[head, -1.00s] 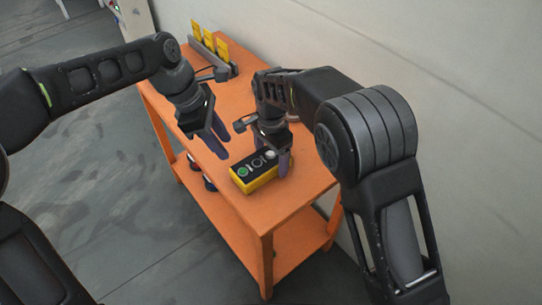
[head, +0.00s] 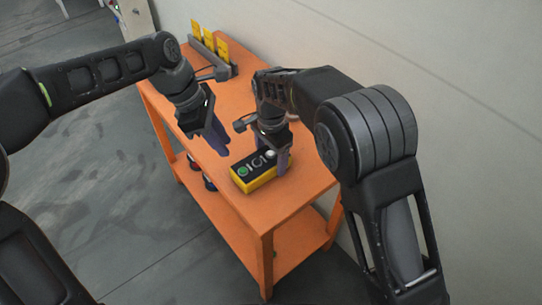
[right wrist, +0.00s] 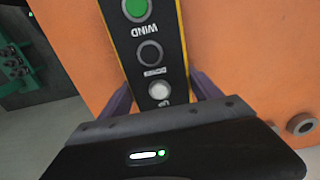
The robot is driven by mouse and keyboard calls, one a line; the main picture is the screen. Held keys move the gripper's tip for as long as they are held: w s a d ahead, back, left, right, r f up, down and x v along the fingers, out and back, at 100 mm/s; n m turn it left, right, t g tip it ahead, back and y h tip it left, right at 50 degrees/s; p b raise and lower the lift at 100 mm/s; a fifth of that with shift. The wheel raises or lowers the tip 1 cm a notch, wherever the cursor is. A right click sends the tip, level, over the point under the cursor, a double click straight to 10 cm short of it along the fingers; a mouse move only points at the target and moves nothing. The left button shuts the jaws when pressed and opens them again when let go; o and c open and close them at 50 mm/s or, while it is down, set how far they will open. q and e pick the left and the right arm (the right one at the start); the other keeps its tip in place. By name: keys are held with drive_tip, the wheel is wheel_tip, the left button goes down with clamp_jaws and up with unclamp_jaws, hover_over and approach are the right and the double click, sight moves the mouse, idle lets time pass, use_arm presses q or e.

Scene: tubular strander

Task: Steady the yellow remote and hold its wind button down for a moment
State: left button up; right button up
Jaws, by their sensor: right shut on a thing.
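The yellow remote (head: 262,182) with a black top lies on the orange table. The right wrist view shows the remote (right wrist: 158,70) with a green button (right wrist: 135,9) marked WIND, a dark button (right wrist: 149,52) and a white button (right wrist: 159,91) in a row. My right gripper (head: 280,158) is shut on the remote's white-button end, with a purple finger on each side. My left gripper (head: 220,150) is above the table, up and left of the green button (head: 242,172) and apart from it. Its purple fingers look together, with nothing between them.
The orange table (head: 262,215) has a lower shelf. A grey rack with yellow cards (head: 208,40) stands at its far end. Dark round items (head: 208,183) sit low at the left side. A grey ring (right wrist: 300,125) lies near my right gripper. A pale wall is on the right.

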use_arm(q)
clamp_jaws()
idle(1.4)
